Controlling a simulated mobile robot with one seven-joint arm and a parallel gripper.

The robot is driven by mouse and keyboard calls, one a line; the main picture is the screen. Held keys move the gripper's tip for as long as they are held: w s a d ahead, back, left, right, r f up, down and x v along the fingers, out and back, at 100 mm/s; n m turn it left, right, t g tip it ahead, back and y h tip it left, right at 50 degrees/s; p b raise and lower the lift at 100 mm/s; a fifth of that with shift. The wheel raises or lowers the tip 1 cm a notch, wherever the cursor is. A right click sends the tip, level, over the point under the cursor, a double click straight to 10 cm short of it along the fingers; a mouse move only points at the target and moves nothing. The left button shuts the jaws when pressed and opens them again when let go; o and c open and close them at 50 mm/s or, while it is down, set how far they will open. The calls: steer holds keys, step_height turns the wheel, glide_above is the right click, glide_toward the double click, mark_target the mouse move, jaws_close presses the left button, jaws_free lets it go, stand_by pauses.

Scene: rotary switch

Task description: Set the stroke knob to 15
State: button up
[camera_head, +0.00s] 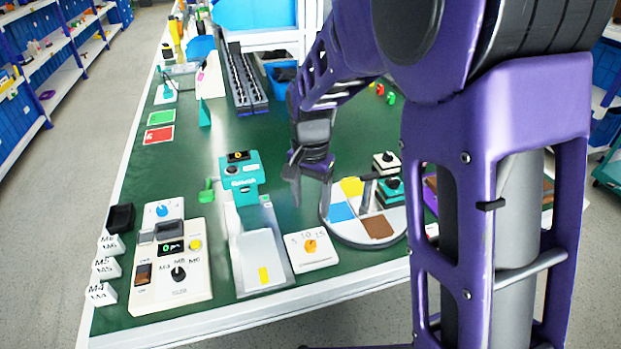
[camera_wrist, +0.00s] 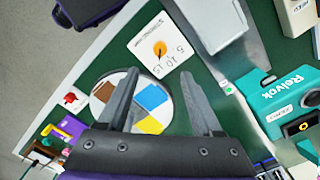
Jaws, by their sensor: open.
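The stroke knob (camera_head: 310,246) is a small orange knob on a white plate (camera_head: 302,262) near the table's front edge. The numbers 5, 10 and 15 run in an arc beside it. In the wrist view the knob (camera_wrist: 160,48) lies beyond my fingertips, towards the top of the picture, and its plate is in full view. I cannot tell for sure which number its pointer faces. My gripper (camera_head: 308,180) is open and empty, above and behind the plate, clear of the knob. Both fingers show in the wrist view (camera_wrist: 158,78).
Left stand a teal device (camera_head: 240,175) with a grey bed (camera_head: 262,250) and a white control box (camera_head: 170,290) with other knobs. Green table (camera_head: 150,180) shows between them.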

step_height(320, 180, up, 5)
steer(key=shift+r, duration=0.1)
stand_by(0.5)
